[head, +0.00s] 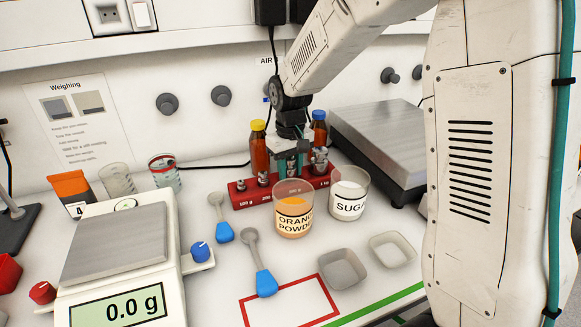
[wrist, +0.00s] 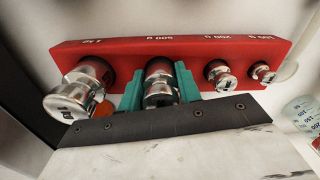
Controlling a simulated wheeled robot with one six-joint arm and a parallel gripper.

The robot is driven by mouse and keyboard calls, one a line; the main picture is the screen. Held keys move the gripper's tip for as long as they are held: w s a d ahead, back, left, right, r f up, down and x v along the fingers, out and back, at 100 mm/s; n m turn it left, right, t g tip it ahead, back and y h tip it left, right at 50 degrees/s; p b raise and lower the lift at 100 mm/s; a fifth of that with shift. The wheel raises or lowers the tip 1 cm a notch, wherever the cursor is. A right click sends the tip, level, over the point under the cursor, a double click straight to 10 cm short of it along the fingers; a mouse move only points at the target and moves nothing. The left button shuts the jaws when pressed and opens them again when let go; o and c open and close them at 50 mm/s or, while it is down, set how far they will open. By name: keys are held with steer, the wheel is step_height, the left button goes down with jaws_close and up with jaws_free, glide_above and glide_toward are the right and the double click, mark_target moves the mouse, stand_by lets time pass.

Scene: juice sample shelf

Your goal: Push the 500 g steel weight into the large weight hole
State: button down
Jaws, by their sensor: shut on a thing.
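The red weight block (head: 241,199) stands at the back of the bench, with a row of holes marked 100 g to 1 kg. It also shows in the wrist view (wrist: 120,45). The 500 g steel weight (wrist: 160,96) is shiny and knobbed, at the 500 g mark. My gripper (wrist: 160,85) has its teal fingers shut on this weight, one on each side. In the head view my gripper (head: 291,166) reaches down over the block and mostly hides the weight. How deep the weight sits in its hole cannot be told.
The 1 kg weight (wrist: 80,90) is close beside one finger; the 200 g (wrist: 220,76) and 100 g (wrist: 263,73) weights are on the other side. Orange powder (head: 293,212) and sugar (head: 348,194) beakers stand before the block. Brown bottles (head: 259,150) stand behind it.

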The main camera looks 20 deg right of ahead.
steer(key=shift+f, duration=0.15)
stand_by(0.5)
steer(key=c, duration=0.9)
jaws_free()
steer(key=shift+s+f, duration=0.1)
